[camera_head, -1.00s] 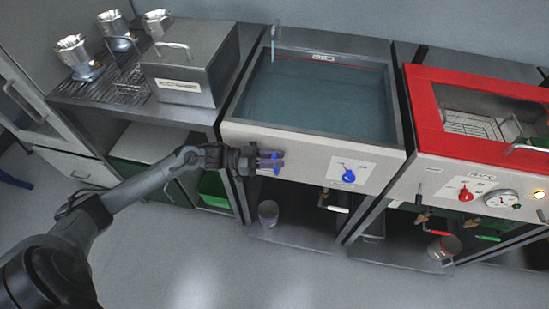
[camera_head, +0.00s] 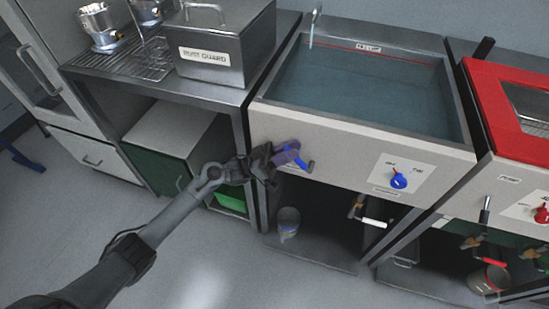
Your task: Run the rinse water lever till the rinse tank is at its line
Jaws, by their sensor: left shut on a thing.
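The rinse tank (camera_head: 462,118) is an open steel basin with a pale front panel, holding blue-grey water. A red line (camera_head: 340,43) runs along its back wall, and the water surface appears close below it; the exact gap is hard to tell. A thin spout (camera_head: 314,28) hangs over the back left corner; I cannot tell whether it runs. My left gripper (camera_head: 286,157) is shut on the blue rinse water lever (camera_head: 299,164) at the left of the front panel. The fingers hide part of the lever. My right gripper is not in view.
A blue knob (camera_head: 398,180) sits right of the lever. A steel box (camera_head: 222,60) marked RUST GUARD and a rack (camera_head: 140,62) of metal parts stand left. A red-framed unit (camera_head: 503,110) stands right. A clear cup (camera_head: 288,223) is below. The front floor is open.

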